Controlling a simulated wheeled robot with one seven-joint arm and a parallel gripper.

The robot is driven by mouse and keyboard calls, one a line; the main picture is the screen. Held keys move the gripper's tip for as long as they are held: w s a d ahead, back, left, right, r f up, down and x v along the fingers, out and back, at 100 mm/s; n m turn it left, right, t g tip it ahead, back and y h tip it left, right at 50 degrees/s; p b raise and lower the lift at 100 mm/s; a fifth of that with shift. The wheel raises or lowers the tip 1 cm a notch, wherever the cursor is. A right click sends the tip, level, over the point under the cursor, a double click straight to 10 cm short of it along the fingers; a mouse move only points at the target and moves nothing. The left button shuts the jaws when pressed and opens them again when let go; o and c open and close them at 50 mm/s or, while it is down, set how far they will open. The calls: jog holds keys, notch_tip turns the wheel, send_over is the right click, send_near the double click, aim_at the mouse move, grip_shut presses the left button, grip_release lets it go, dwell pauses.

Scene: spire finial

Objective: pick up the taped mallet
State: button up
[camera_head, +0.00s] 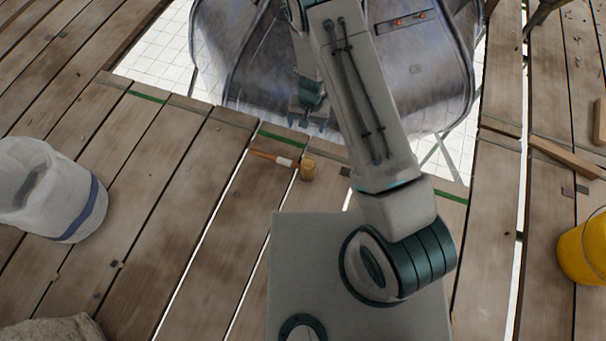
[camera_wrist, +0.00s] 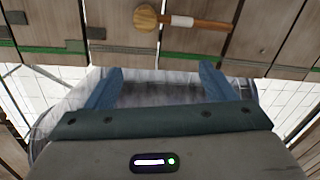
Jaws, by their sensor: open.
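The taped mallet (camera_head: 284,163) lies on the wooden planks in the head view, near the edge of the deck. Its wooden head (camera_head: 307,169) points right, and a white band of tape is wrapped on its orange-brown handle. In the wrist view the mallet (camera_wrist: 182,21) lies near the top, with its round head on the left and handle to the right. My gripper (camera_head: 313,124) is above and beyond the mallet in the head view. In the wrist view my gripper (camera_wrist: 160,78) has its two blue fingers wide apart, with nothing between them, apart from the mallet.
A large grey metal spire piece (camera_head: 430,75) stands beyond the deck edge, close to my gripper. A white bucket or sack (camera_head: 85,205) is at left, a yellow bucket (camera_head: 580,250) at right. Loose wood (camera_head: 565,157) lies right. Gaps run between planks. Planks left of the mallet are mostly clear.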

jog(key=h+b, duration=0.1)
jog(key=b, duration=0.5)
send_over(308, 162)
notch_tip(308, 162, down, 19)
jog(key=shift+f, duration=0.1)
jog(key=shift+s+d+f+b, duration=0.1)
jog(key=shift+f+b, duration=1.55)
jog(key=shift+f, duration=1.4)
jog(key=c, duration=1.2)
